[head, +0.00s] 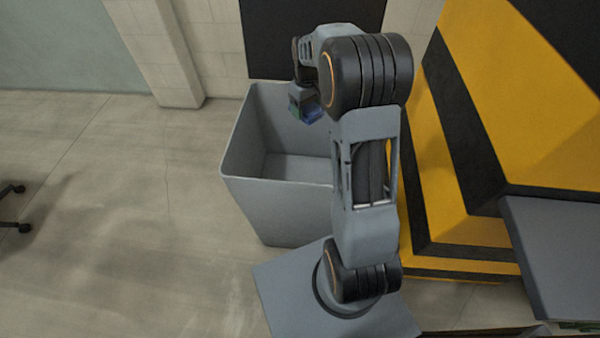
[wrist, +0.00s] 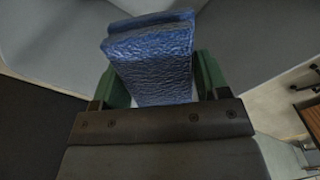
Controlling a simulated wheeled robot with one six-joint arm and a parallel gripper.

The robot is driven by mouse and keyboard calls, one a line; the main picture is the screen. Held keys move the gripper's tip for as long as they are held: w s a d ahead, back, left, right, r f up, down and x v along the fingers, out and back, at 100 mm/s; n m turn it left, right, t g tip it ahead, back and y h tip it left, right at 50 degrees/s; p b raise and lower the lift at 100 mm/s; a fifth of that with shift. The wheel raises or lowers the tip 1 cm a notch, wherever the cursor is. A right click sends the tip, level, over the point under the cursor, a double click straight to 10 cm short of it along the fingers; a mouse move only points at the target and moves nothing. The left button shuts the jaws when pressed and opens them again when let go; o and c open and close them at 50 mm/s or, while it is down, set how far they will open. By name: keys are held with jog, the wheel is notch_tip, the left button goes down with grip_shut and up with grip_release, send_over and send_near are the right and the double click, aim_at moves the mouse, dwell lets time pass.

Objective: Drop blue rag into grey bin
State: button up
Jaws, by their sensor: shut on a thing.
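The blue rag (wrist: 152,65) is a folded, textured block between the two green fingers of my gripper (wrist: 160,78) in the wrist view. My gripper is shut on it. In the head view the rag (head: 312,113) is a small dark blue patch at the end of my arm, partly hidden by the arm. The grey bin (head: 275,208) stands open-topped behind and left of my arm's base. My gripper appears over the bin's opening, towards its back; its exact height above the rim is hard to tell. The inside of the bin that shows looks empty.
A yellow and black striped panel (head: 470,130) stands close on the right. A grey surface (head: 560,245) is at the lower right. A pale pillar (head: 175,55) and wall are behind. The floor (head: 110,220) on the left is clear, apart from dark wheeled feet (head: 15,227) at the edge.

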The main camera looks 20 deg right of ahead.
jog(key=shift+w+d+f, duration=0.1)
jog(key=shift+w+f, duration=0.15)
jog(key=shift+f, duration=0.05)
notch_tip(320, 180, down, 6)
jog(key=b, duration=0.5)
jog(key=shift+r, duration=0.25)
jog(key=o, duration=1)
notch_tip(320, 180, up, 14)
jog(key=p, duration=0.3)
jog(key=shift+f, duration=0.1)
